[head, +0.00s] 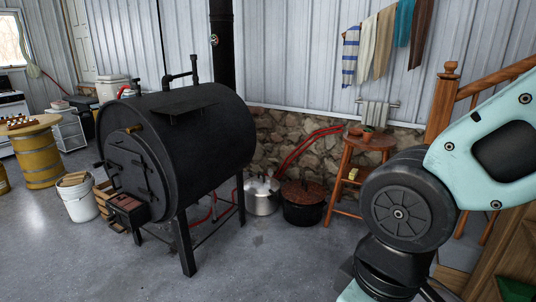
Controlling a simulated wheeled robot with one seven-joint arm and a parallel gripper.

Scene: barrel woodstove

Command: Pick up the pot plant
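My arm crosses the right side of the view, nearer to the camera than the stool. My gripper is not in view, so its fingers cannot be seen.
A large black barrel woodstove (180,135) on legs stands left of centre. A metal pot (262,196) and a dark lidded pot (303,203) sit on the floor between stove and stool. Wooden stairs (446,105) rise at the right. The front floor is clear.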

